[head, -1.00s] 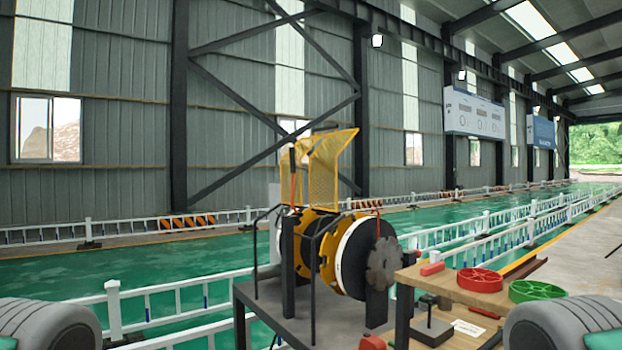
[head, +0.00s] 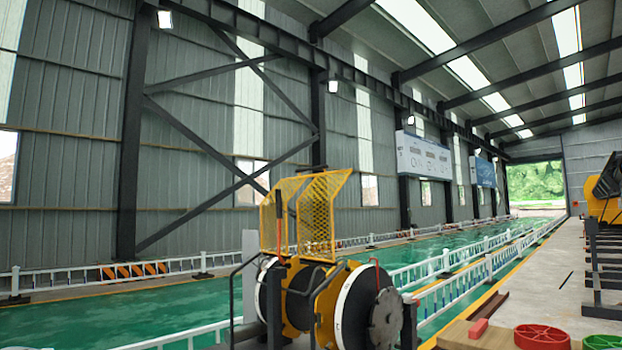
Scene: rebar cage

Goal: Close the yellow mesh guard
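The yellow mesh guard (head: 320,215) stands raised above the machine in the lower middle of the head view. Its perforated panels point upward, and the drum below is uncovered. The machine (head: 352,305) has a black and white drum with yellow rings and a dark notched disc at its right end. Neither of my grippers is in view, and no arm shows now. The machine's lower part is cut off by the bottom edge of the picture.
A wooden table (head: 458,335) at the bottom right holds a red wheel (head: 541,338), a green wheel (head: 603,342) and a small red block (head: 478,328). White railings (head: 448,263) run behind the machine along the green floor. A yellow and black machine (head: 604,190) stands far right.

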